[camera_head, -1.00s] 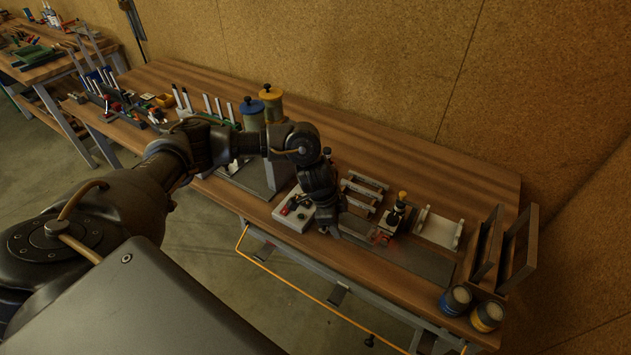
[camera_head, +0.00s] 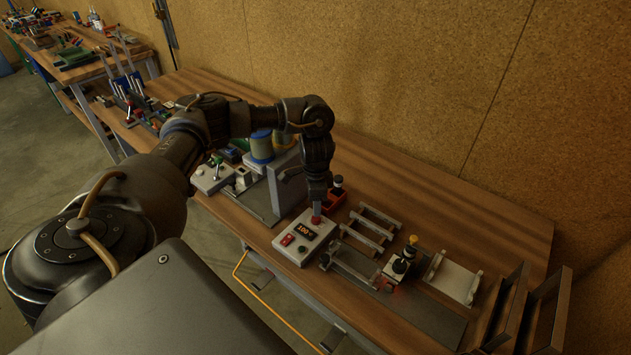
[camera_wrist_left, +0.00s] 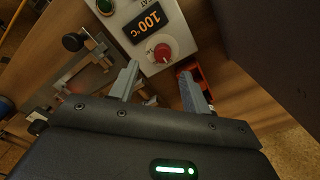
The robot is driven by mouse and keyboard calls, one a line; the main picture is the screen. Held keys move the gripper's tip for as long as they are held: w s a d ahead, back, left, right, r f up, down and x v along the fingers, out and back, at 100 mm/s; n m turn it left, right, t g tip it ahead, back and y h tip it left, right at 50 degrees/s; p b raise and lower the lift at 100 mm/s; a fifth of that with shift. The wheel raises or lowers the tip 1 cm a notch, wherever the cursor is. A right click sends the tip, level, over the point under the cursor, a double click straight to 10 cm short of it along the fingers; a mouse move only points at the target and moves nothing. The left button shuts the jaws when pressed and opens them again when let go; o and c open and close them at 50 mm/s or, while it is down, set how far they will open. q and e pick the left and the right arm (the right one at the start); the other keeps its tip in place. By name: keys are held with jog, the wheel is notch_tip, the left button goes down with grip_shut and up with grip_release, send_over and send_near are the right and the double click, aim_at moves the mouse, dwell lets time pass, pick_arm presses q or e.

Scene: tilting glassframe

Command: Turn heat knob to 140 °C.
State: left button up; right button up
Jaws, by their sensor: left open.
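The heat control box (camera_head: 296,246) is a white box near the table's front edge. Its orange display (camera_wrist_left: 146,22) reads 100 °C in the left wrist view. The red heat knob (camera_wrist_left: 161,53) sits on the box beside the display; it also shows in the head view (camera_head: 316,220), just below my gripper. My left gripper (camera_head: 316,207) is above the knob, pointing down. In the left wrist view its two fingers (camera_wrist_left: 158,80) are apart, with the knob ahead of the gap between them. I cannot tell whether they touch it. My right gripper is not in view.
A small clamp station with a yellow-topped knob (camera_head: 405,259) and metal racks (camera_head: 368,228) stand right of the box. A red bin (camera_head: 334,199) is close behind it. Bare wood lies at the back right.

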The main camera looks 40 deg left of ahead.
aim_at(316, 219)
pick_arm(q)
jog(key=f, duration=0.2)
jog(key=w+f, duration=0.1)
jog(key=f, duration=0.1)
jog(key=shift+f, duration=0.2)
jog(key=shift+s+a+f+b, duration=0.15)
jog(key=shift+f+b, duration=0.1)
jog(key=shift+f, duration=0.2)
jog(key=shift+s+f+b, duration=0.1)
jog(key=shift+f+b, duration=0.1)
jog(key=shift+f, duration=0.25)
jog(key=shift+s+f, duration=0.1)
jog(key=shift+f, duration=0.35)
jog(key=shift+r, duration=0.1)
jog(key=c, duration=1)
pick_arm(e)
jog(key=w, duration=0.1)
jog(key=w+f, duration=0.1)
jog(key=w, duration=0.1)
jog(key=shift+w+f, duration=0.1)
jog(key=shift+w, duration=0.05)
